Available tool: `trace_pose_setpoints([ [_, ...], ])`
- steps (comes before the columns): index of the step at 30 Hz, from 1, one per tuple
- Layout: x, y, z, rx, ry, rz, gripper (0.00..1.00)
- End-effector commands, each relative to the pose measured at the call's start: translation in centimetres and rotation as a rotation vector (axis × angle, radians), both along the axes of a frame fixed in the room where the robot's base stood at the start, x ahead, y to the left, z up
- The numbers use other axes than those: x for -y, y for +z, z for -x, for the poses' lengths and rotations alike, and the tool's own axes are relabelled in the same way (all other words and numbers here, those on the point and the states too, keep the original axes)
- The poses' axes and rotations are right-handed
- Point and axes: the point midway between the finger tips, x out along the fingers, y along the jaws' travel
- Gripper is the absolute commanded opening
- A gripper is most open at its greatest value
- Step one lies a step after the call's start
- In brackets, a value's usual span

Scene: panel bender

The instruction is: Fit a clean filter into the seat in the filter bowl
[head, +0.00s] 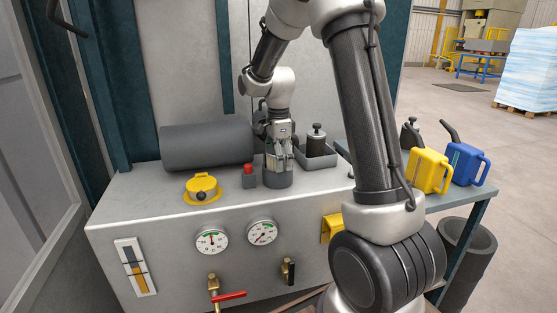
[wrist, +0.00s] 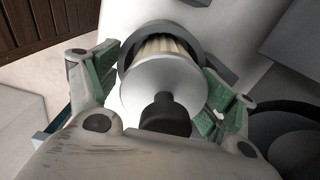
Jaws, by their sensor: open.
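A filter (wrist: 165,85) with a pale metal cap, a black knob and cream pleats stands in the round dark grey filter bowl (wrist: 126,62). Some pleats show between the cap and the bowl's rim; how deep its lower end sits is hidden. My gripper (wrist: 160,98) is open, with a green-padded finger on each side of the cap and gaps visible between. In the head view my gripper (head: 281,154) is just above the bowl (head: 278,179) and hides most of the filter. Another filter (head: 317,141), dark with a black knob, stands in a grey tray (head: 322,162) to the right.
A large dark cylinder (head: 207,146) lies left of the bowl. A red button (head: 249,170) and a yellow cap (head: 202,187) are in front of it. Yellow (head: 428,171) and blue (head: 467,162) jugs stand on the right. Gauges and a red-handled valve (head: 229,295) are on the front face.

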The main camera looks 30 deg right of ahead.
Motion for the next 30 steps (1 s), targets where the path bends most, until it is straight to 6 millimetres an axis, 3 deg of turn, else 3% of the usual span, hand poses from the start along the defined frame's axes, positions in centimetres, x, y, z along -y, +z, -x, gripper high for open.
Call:
trace_pose_setpoints([
  [13, 0.0, 0.9, -0.1, 0.005, 0.000, 0.001, 0.86],
  [24, 0.0, 8.5, -0.1, 0.006, 0.000, 0.000, 0.86],
  [30, 0.0, 11.3, 0.0, 0.003, 0.000, 0.000, 0.86],
])
